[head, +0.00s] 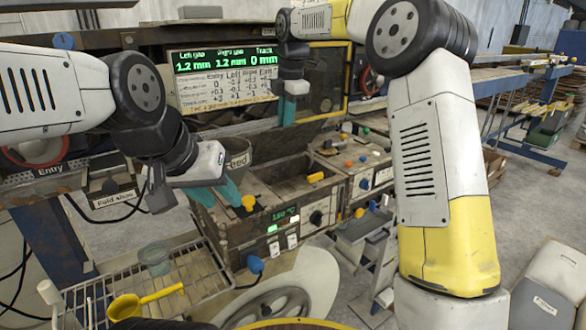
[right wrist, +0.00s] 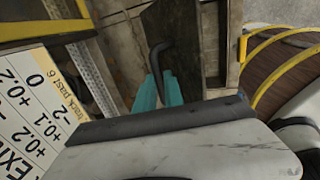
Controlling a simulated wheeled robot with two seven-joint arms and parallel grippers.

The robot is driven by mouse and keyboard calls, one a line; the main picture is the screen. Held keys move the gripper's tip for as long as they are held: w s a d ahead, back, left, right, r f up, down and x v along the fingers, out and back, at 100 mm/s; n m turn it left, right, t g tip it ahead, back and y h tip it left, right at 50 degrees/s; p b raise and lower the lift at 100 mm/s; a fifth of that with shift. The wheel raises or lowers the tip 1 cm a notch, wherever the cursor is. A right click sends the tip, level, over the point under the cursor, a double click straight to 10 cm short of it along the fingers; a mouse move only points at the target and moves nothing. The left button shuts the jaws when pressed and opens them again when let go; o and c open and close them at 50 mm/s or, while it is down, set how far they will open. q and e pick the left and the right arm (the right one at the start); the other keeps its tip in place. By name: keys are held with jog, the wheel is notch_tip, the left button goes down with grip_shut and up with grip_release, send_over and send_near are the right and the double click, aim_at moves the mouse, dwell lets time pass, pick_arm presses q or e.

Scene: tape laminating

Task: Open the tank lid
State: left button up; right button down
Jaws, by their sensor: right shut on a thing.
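The tank (head: 262,186) stands mid-picture in the head view, with its brown, worn interior showing from above. In the right wrist view my right gripper (right wrist: 158,95) is shut on a dark bent handle (right wrist: 157,56), which stands against a dark plate (right wrist: 184,28) that looks like the lid. In the head view my right gripper (head: 296,88) is raised behind the tank, in front of the display; the handle is too small to make out there. My left gripper (head: 214,193) is at the tank's left side, its teal fingers apart, with nothing visible between them.
A lit display (head: 222,75) is at the back. A control box with knobs (head: 358,160) adjoins the tank on the right.

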jog(key=c, duration=1.5)
grip_release()
jog(key=shift+r, duration=3.8)
jog(key=shift+s, duration=0.1)
